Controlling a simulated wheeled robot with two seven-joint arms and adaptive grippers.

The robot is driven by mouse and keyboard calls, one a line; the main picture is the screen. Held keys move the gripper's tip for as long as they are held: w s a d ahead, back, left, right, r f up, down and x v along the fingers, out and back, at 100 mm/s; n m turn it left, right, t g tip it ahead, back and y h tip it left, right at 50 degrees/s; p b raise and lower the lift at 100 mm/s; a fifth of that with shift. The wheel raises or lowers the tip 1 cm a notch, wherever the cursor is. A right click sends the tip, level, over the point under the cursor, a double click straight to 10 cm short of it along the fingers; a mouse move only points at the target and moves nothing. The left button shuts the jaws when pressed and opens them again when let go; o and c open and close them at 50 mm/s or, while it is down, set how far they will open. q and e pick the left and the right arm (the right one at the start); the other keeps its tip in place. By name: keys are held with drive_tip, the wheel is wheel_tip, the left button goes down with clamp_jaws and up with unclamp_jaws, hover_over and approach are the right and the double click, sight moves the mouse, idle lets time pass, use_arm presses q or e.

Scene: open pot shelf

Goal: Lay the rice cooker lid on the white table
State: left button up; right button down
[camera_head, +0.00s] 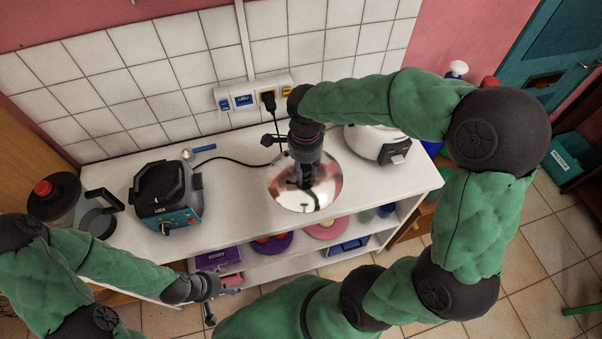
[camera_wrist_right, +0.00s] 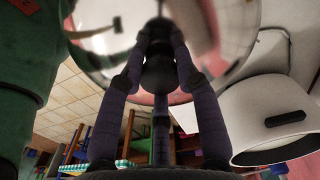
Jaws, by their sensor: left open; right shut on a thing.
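The rice cooker lid (camera_head: 323,191) is a shiny, round, mirror-like disc over the middle of the white table (camera_head: 240,179), close to its front edge. My right gripper (camera_head: 305,178) is above it, shut on its dark knob. In the right wrist view the knob (camera_wrist_right: 158,70) sits between the fingers, with the reflective lid (camera_wrist_right: 100,50) behind it. I cannot tell whether the lid touches the table. The white rice cooker (camera_head: 368,142) stands right of the lid, partly behind my right arm; it also shows in the wrist view (camera_wrist_right: 250,100). My left gripper (camera_head: 211,297) is open and empty, low in front of the table.
A black and teal appliance (camera_head: 167,194) and a blender jug (camera_head: 70,200) stand on the left. A blue-handled spoon (camera_head: 199,150) and a black cable (camera_head: 240,161) lie behind. Shelves below hold a purple box (camera_head: 217,257) and plates. White tabletop is clear between the appliance and lid.

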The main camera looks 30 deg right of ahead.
drive_tip(key=shift+w+f, duration=0.85)
drive_tip(key=shift+f, duration=0.25)
drive_tip(key=shift+w+f+b, duration=0.15)
drive_tip(key=shift+f+b, duration=0.4)
drive_tip(key=shift+f, duration=1.05)
drive_tip(key=shift+f, duration=0.1)
drive_tip(key=shift+f+b, duration=0.35)
drive_tip(key=shift+b, duration=0.1)
drive_tip(key=c, duration=0.9)
unclamp_jaws()
drive_tip(key=shift+r+p, duration=0.55)
wheel_tip(320, 180, up, 12)
drive_tip(key=p, duration=0.2)
drive_tip(key=shift+f+p, duration=0.1)
drive_tip(key=shift+p, duration=0.2)
